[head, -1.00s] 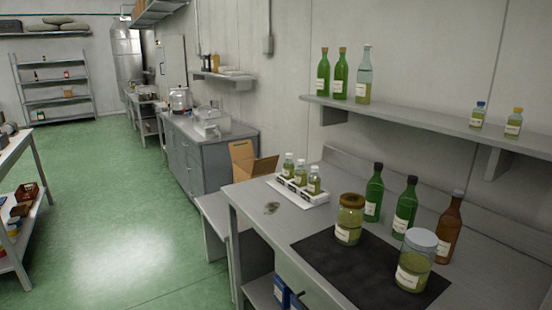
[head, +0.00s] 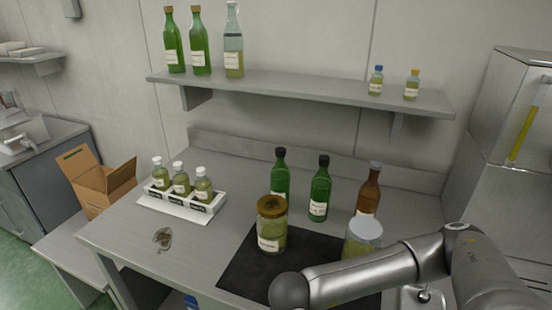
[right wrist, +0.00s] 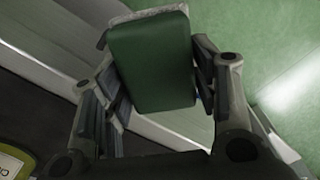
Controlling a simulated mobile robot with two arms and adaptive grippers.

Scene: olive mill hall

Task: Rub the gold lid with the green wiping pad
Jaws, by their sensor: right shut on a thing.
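The gold lid (head: 272,204) sits on a glass jar (head: 271,236) of greenish contents, which stands upright on the dark mat (head: 240,268) on the workbench. In the right wrist view my right gripper (right wrist: 156,82) is shut on the green wiping pad (right wrist: 150,55), a green block with a greyish layer along its far edge. The pad is between the two fingers. In the head view my right arm reaches in from the right across the front of the mat; its gripper and the pad are not visible there. My left gripper is not in view.
A pale-lidded jar (head: 364,235) is partly hidden behind my right arm. Green bottles (head: 320,190) and a brown bottle (head: 369,190) stand behind the mat. A shelf (head: 300,92) hangs above.

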